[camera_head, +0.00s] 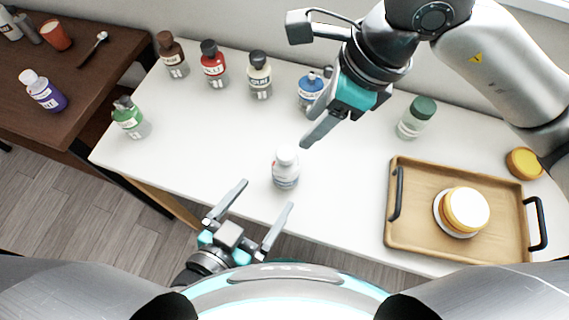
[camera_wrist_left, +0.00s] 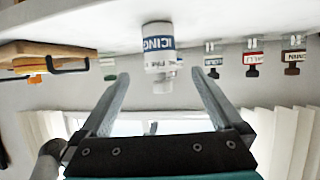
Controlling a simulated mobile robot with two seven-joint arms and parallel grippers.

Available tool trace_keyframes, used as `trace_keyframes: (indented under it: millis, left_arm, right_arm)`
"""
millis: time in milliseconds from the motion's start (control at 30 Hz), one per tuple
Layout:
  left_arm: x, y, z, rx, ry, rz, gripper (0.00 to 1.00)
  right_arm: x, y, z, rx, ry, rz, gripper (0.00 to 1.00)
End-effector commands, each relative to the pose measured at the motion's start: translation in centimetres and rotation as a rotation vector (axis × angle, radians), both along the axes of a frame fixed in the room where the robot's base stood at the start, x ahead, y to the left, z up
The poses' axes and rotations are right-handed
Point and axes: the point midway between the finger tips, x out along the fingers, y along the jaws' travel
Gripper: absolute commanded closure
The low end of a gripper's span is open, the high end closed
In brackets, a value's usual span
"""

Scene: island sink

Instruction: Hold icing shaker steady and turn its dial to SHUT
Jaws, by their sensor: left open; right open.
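The icing shaker (camera_head: 286,170) is a small white bottle with a pale top and a blue-and-white label. It stands upright on the white counter near its front edge. In the left wrist view the shaker (camera_wrist_left: 158,48) appears upside down, with "ICING" readable on its label. The dial's setting is too small to read. My left gripper (camera_head: 267,195) is open and empty in front of the shaker, its fingers pointing toward it. In the wrist view the shaker lies beyond the fingertips, between their lines. My right gripper (camera_head: 312,128) is open above and behind the shaker, apart from it.
Several labelled shakers, including a red one (camera_head: 213,66) and a blue one (camera_head: 311,90), stand along the back. A green-capped jar (camera_head: 416,118) is at right. A wooden tray (camera_head: 410,236) holds a cake (camera_head: 466,208).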

Motion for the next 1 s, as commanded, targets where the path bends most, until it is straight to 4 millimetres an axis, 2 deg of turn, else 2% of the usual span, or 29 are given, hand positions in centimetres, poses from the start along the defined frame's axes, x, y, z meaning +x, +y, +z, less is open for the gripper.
trace_keyframes:
  millis: [400,600,800,1000]
  left_arm:
    - [5.5,-2.7,-2.5,-0.001,-0.002,0.001,0.00]
    - [7.5,-3.8,-3.5,0.000,-0.001,0.001,0.00]
    - [8.4,-4.3,-3.9,0.000,0.000,0.000,0.00]
    - [8.5,-4.4,-4.0,0.000,0.001,0.000,0.00]
  right_arm:
    - [0.0,0.0,0.0,0.000,0.000,0.000,0.50]
    - [0.0,0.0,0.0,0.000,0.000,0.000,0.50]
    - [0.0,0.0,0.0,0.000,0.000,0.000,0.50]
    - [0.0,0.0,0.0,0.000,0.000,0.000,0.50]
